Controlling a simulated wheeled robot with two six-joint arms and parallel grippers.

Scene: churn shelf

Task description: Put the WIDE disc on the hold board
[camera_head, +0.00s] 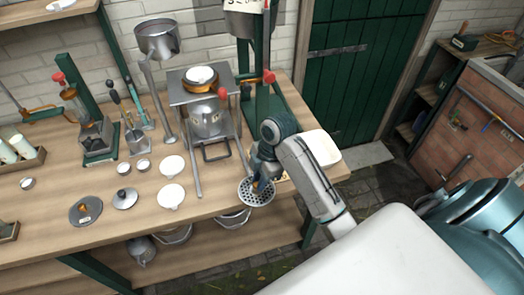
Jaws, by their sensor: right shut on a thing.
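A round grey disc with many holes (257,194) is at the front edge of the wooden bench, right of centre; I take it for the wide disc. My right gripper (262,184) comes down over it from the right and is shut on it, hiding part of its far side. A small piece of tan board (283,176) shows just right of the gripper, mostly hidden by my arm; I cannot tell whether it is the hold board. I cannot tell whether the disc touches the bench. My left gripper is not in view.
White round plates (171,196), a small lidded silver piece (125,198) and a dark disc (85,211) lie left on the bench (215,200). A metal stand with a pot (207,118) is behind. A white tray (322,147) sits at the right end.

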